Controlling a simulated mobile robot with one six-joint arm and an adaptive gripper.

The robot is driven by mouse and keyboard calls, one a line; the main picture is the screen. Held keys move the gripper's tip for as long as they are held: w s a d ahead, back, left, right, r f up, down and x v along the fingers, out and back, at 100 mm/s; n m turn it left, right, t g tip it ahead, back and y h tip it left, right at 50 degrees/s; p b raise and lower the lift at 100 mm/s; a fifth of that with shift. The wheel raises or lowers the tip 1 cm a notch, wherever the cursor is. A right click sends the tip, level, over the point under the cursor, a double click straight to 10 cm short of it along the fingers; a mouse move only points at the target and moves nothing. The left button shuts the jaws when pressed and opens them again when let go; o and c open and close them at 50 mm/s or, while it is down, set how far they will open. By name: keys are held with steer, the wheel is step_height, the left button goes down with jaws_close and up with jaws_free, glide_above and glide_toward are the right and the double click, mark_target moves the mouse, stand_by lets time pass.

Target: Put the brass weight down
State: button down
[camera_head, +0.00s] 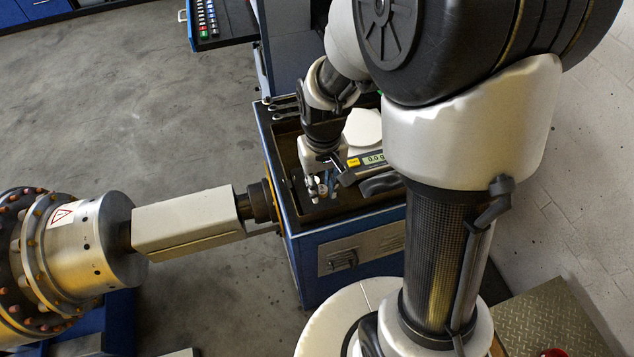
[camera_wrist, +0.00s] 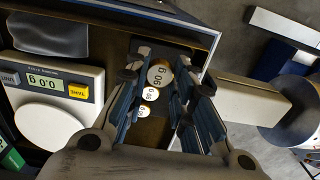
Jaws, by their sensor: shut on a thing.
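My gripper (camera_head: 318,194) points down into the dark tray on top of the blue cabinet, near its left front corner. In the wrist view my gripper (camera_wrist: 166,72) is shut on a brass weight (camera_wrist: 160,76), a short cylinder whose pale end is marked 90 g. Two smaller-looking weights with pale marked ends, one here (camera_wrist: 150,94) and one lower (camera_wrist: 143,111), show between the fingers. Whether the held weight touches the tray floor cannot be told.
A scale (camera_wrist: 52,84) with a round white pan (camera_wrist: 48,131) stands beside my gripper and reads 0.0. The tray's raised rim (camera_wrist: 213,52) is close to my gripper. A pale rectangular arm (camera_head: 190,220) joins the cabinet to the large metal rotor (camera_head: 110,240).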

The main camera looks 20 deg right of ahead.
mark_target(321, 206)
steer(key=shift+f+b, duration=0.6)
steer(key=shift+f, duration=2.05)
steer(key=shift+f, duration=0.2)
steer(key=c, duration=1.4)
jaws_free()
steer(key=shift+o, duration=0.2)
steer(key=shift+r, duration=0.1)
